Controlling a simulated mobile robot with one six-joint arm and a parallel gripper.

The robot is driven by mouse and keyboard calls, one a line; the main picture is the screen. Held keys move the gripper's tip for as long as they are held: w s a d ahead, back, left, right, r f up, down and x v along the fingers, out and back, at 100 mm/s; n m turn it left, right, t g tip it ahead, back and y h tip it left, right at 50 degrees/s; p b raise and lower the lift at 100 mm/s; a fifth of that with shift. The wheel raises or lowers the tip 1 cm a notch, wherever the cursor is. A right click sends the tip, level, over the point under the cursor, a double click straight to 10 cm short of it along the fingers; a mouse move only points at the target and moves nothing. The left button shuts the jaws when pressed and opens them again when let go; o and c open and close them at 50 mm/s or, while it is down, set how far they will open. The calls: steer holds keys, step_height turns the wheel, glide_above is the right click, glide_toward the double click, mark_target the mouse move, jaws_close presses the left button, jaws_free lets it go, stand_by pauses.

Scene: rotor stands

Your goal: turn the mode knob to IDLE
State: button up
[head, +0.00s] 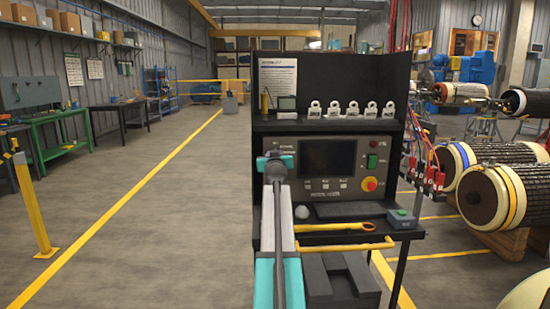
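The control panel (350,196) is the upright front of a black console, with a dark screen, small buttons and a red stop button on yellow. My arm reaches up from the bottom of the head view to the panel's left side. My gripper (275,160) is there, with teal parts on both sides of a dark middle. It covers the part of the panel left of the screen. The mode knob cannot be made out, and its labels are not readable. I cannot tell whether the fingers are open, shut or touching anything.
The screen (327,157) is just right of my gripper. The red stop button (369,184) and a green switch (372,161) are farther right. Several padlocks (352,109) stand on the shelf above. A yellow tool (333,227) lies on the ledge below. Large rotors (495,194) are at right.

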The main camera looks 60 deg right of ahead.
steer(key=shift+w+r+n, duration=0.1)
steer(key=shift+n, duration=0.4)
steer(key=o, duration=1)
steer(key=shift+o, duration=0.2)
steer(key=shift+a, duration=0.1)
steer(key=v, duration=1.3)
steer(key=shift+s+a, duration=0.25)
steer(key=shift+a, duration=0.05)
steer(key=shift+w, duration=0.1)
